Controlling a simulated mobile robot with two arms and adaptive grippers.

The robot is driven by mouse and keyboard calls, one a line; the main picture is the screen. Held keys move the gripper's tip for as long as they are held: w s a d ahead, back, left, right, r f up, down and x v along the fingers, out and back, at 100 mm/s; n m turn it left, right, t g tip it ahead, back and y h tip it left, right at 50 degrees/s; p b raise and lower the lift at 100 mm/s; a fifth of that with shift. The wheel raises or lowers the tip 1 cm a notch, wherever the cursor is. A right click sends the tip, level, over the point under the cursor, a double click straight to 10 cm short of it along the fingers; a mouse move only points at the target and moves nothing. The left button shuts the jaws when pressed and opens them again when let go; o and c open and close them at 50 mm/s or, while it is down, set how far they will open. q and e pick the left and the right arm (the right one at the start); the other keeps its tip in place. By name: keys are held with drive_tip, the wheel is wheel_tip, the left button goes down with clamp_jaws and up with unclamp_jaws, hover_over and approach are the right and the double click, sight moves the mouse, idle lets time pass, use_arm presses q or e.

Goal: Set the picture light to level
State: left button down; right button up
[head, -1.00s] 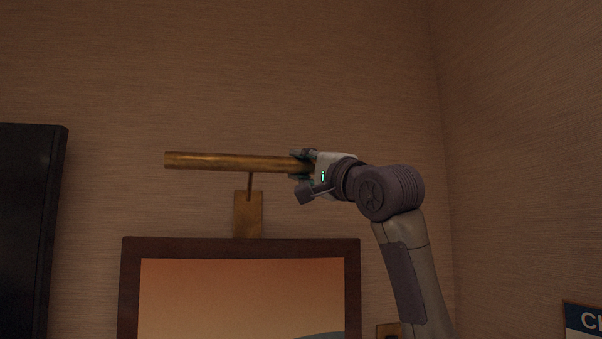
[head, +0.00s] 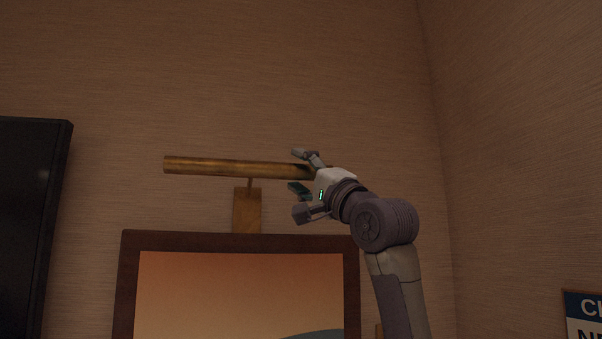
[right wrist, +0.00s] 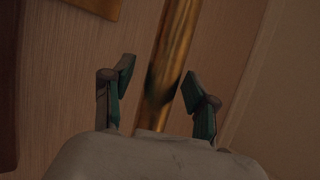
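The picture light is a brass bar (head: 225,167) on a short stem above a brass wall plate (head: 247,211), over a framed picture (head: 240,243). The bar runs nearly level in the head view, its right end looking slightly lower than its left. My right gripper (head: 299,172) is at the bar's right end with its fingers spread, one above and one below. In the right wrist view the bar (right wrist: 172,60) passes between the open fingers, with a visible gap on both sides. The bar's right end is partly hidden by the gripper. My left gripper is not in view.
A dark screen-like panel (head: 30,220) is on the wall at the left. A sign (head: 584,312) is at the lower right, on or near the right-hand wall. The wall above and left of the bar is clear.

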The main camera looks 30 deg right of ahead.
drive_tip(key=shift+s, duration=0.1)
drive_tip(key=v, duration=1.2)
